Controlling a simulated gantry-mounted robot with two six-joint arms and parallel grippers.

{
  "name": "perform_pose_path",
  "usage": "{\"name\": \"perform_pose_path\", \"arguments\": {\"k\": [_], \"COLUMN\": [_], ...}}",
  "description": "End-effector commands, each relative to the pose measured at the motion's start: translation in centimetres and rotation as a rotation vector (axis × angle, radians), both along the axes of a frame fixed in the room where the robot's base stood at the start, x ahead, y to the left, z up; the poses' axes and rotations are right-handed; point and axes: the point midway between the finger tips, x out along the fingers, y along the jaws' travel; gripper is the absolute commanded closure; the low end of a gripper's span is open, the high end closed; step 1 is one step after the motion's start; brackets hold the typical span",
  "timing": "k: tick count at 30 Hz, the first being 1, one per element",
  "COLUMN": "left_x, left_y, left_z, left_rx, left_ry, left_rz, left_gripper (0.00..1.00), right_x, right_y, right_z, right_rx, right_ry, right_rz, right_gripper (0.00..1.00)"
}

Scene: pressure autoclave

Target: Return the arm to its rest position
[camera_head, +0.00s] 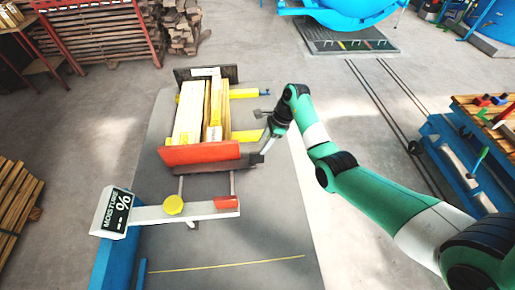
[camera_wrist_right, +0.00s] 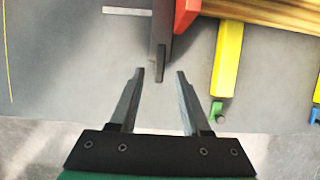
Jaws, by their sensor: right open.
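My right arm comes in from the lower right in the head view, bends upward and then drops toward the table. Its gripper (camera_head: 264,149) hangs at the right end of the red and dark clamp bar, beside the stack of wood. In the right wrist view the gripper (camera_wrist_right: 160,75) is open, with its two fingers apart. The end of the dark bar (camera_wrist_right: 161,45) lies ahead of the fingertips, close to the gap between them. I cannot tell whether they touch. Nothing is held. My left gripper is not in view.
Pale wood boards (camera_head: 190,115) lie between the red front bar (camera_head: 200,154) and a dark back plate (camera_head: 228,72). Yellow bars (camera_head: 247,135) stick out to the right. A moisture meter (camera_head: 117,210) stands front left. A blue bench (camera_head: 470,170) is at right; floor between is clear.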

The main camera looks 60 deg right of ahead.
Motion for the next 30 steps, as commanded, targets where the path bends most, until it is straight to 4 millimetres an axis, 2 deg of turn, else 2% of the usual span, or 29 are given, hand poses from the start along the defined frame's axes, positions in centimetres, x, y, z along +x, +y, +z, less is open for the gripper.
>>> {"name": "perform_pose_path", "arguments": {"k": [1, 6, 23, 26, 29, 30], "left_x": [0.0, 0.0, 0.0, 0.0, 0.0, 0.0], "left_y": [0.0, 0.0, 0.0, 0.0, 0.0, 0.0], "left_z": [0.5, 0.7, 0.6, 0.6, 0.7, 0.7], "left_rx": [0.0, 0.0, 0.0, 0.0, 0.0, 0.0], "left_ry": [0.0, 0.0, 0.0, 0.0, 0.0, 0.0], "left_rz": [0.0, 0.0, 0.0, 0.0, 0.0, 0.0], "left_gripper": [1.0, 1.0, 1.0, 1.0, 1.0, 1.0], "right_x": [-0.2, -0.7, -0.6, 0.3, 2.8, 4.3], "right_y": [-0.2, -0.5, -0.4, 1.0, 5.3, 7.5], "right_z": [1.0, 2.0, 1.9, 2.0, 2.3, 3.2], "right_rx": [-0.001, 0.0, 0.0, 0.0, -0.007, -0.022], "right_ry": [-0.002, 0.0, 0.001, 0.0, -0.008, -0.038], "right_rz": [-0.001, 0.0, 0.002, 0.037, 0.137, 0.191], "right_gripper": [0.53, 0.53, 0.53, 0.53, 0.53, 0.53]}}
